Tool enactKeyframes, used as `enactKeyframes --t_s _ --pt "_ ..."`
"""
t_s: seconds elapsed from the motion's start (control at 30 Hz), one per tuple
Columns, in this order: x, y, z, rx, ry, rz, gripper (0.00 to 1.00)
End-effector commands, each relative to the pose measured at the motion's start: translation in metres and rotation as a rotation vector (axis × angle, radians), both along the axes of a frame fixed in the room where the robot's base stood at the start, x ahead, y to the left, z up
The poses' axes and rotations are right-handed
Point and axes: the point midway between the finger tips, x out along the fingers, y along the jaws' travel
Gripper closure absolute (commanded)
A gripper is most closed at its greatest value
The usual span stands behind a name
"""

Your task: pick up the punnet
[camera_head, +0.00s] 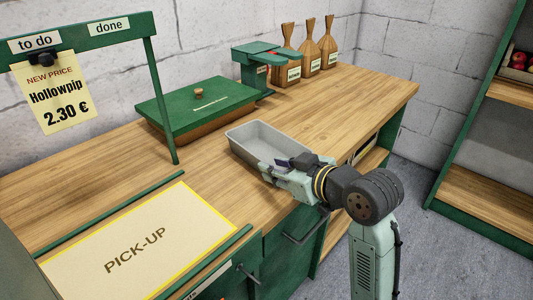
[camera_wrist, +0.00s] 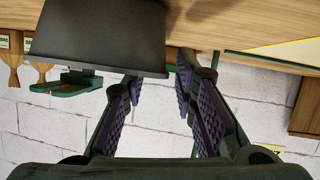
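The punnet (camera_head: 264,136) is an empty light grey tray. In the wrist view the punnet (camera_wrist: 98,35) looks dark, at the upper left. My gripper (camera_wrist: 160,82) shows two purple-padded fingers apart there, with nothing clamped. One fingertip overlaps the punnet's lower edge, and its right edge lies between the fingertips in the picture. I cannot tell whether they touch.
A yellow-edged PICK-UP mat (camera_head: 140,240) lies at the front left, empty. A green-lidded crate (camera_head: 196,106), a green scale-like device (camera_head: 262,66) and paper bags (camera_head: 310,50) stand behind. A green sign frame (camera_head: 160,90) rises at left. Counter right of the punnet is clear.

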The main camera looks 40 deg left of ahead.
Motion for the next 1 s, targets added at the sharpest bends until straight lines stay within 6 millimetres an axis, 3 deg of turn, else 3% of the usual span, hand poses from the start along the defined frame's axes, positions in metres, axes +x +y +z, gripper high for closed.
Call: enactKeyframes --t_s 0.5,0.77,1.0 --pt "0.012 0.050 -0.022 0.001 -0.001 -0.001 0.74" --pt "0.013 0.052 -0.024 0.001 -0.002 -0.002 0.75" --pt "0.013 0.051 -0.023 0.002 -0.002 -0.001 0.91"
